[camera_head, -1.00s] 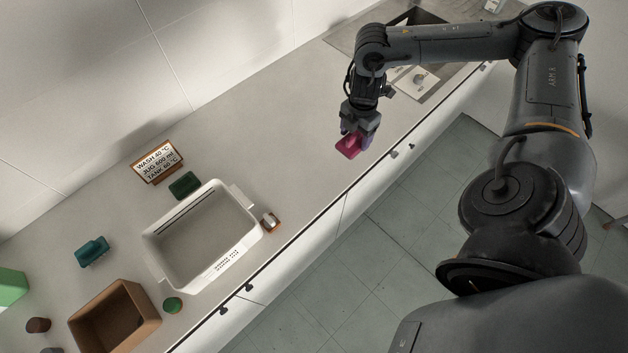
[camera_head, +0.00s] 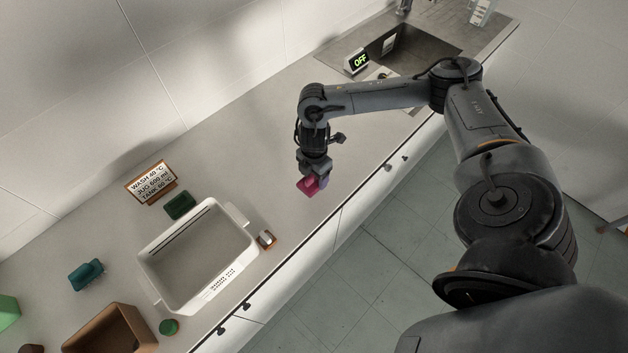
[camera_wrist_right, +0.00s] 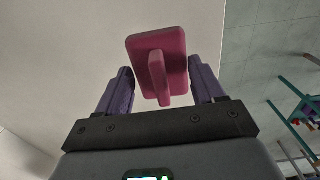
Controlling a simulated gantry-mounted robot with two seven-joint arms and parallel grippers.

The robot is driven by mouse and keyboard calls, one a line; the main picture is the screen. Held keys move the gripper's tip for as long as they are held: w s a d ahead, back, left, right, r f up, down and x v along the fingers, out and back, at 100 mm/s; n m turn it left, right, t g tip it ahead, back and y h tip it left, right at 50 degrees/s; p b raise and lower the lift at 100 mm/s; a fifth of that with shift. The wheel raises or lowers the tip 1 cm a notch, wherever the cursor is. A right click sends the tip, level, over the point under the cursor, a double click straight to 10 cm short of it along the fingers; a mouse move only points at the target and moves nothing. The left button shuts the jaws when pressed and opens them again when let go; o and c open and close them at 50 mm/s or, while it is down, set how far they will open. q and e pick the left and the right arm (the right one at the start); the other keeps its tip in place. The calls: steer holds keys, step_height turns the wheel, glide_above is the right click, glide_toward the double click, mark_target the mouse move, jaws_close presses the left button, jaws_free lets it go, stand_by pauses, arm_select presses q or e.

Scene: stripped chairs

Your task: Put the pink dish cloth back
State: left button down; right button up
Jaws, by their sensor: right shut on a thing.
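The pink dish cloth (camera_head: 305,187) looks like a flat, stiff pink piece with an upright fin. My right gripper (camera_head: 317,178) is shut on it and holds it over the counter, to the right of the white tub. In the right wrist view the pink dish cloth (camera_wrist_right: 172,45) shows between the purple fingers of the right gripper (camera_wrist_right: 160,88), its fin toward me. I cannot tell its exact height above the counter. My left gripper is not in view.
A white tub (camera_head: 243,261) stands on the counter (camera_head: 255,140), with a dark green piece (camera_head: 180,205), a sign (camera_head: 152,182) and a small brown-and-white block (camera_head: 266,239) around it. A teal brush-like thing (camera_head: 86,274) and a brown box (camera_head: 140,325) lie left. A sink (camera_head: 425,55) and an OFF display (camera_head: 357,62) are at the back.

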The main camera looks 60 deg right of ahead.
mark_target(314, 182)
step_height(314, 182, down, 4)
steer(key=shift+r, duration=0.2)
steer(key=shift+f, duration=0.25)
steer(key=shift+f, duration=0.2)
steer(key=o, duration=1)
steer(key=shift+r, duration=0.1)
steer(key=shift+r, duration=0.1)
